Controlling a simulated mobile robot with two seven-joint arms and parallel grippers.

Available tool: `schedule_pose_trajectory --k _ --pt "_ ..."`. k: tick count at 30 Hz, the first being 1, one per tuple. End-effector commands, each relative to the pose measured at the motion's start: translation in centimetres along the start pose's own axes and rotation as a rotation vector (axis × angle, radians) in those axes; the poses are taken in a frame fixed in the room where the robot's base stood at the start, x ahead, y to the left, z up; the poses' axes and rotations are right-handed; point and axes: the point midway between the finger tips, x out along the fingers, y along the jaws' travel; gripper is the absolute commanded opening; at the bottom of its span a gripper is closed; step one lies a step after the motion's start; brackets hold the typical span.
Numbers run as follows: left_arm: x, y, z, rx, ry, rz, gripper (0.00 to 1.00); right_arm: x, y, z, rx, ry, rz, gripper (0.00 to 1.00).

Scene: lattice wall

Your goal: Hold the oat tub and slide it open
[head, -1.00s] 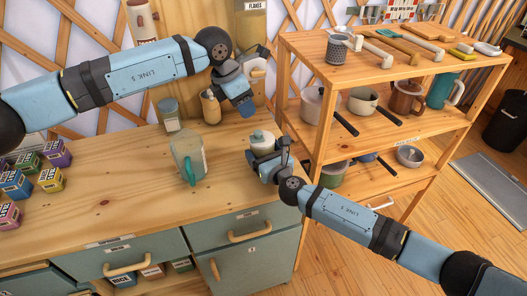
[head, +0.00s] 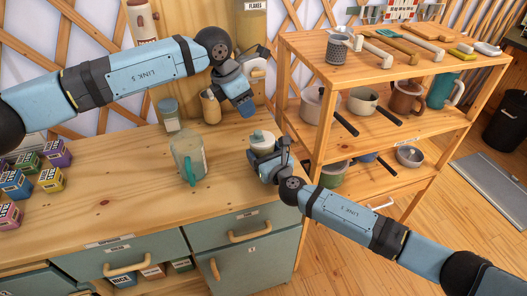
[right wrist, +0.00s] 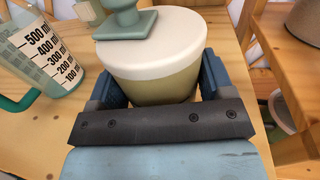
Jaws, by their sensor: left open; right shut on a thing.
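A small round tub (head: 258,138) stands upright at the counter's right end; I take it for the oat tub, though no label shows. In the right wrist view the tub (right wrist: 150,85) has an olive body, a broad white lid and a teal handle piece (right wrist: 125,22) on top. My right gripper (head: 266,158) is shut on its body, one finger on each side in the right wrist view (right wrist: 160,82). The lid looks closed. My left gripper (head: 243,98) is open, above the back of the counter, behind the tub and apart from it. Its far finger is partly hidden.
A clear measuring jug (head: 188,160) with a teal handle stands left of the tub. A glass jar (head: 169,115) and a tan bottle (head: 211,107) stand at the back. A flakes dispenser (head: 251,25) hangs behind my left gripper. A wooden shelf (head: 330,165) rises close on the right.

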Motion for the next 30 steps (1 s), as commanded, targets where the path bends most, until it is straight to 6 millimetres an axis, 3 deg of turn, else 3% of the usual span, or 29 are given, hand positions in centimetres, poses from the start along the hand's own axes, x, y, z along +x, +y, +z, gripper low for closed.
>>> schedule_pose_trajectory --k 5,7,10,23,30 --pt "0.0 0.0 0.0 0.0 0.0 0.0 0.43 0.0 0.0 -0.1 0.0 0.001 0.0 0.52" --pt "0.0 0.0 0.0 -0.001 0.001 0.0 0.49 0.0 0.0 -0.1 0.0 0.001 0.0 0.52" --pt "0.0 0.1 0.5 -0.038 0.023 0.002 0.49 0.0 0.0 -0.1 0.0 0.001 0.0 0.52" --pt "-1.0 0.1 4.4 -0.553 0.323 0.091 0.49 0.0 0.0 -0.1 0.0 0.001 0.0 0.52" --pt "1.4 0.0 3.6 -0.589 0.344 0.101 0.49 0.0 0.0 -0.1 0.0 0.001 0.0 0.52"
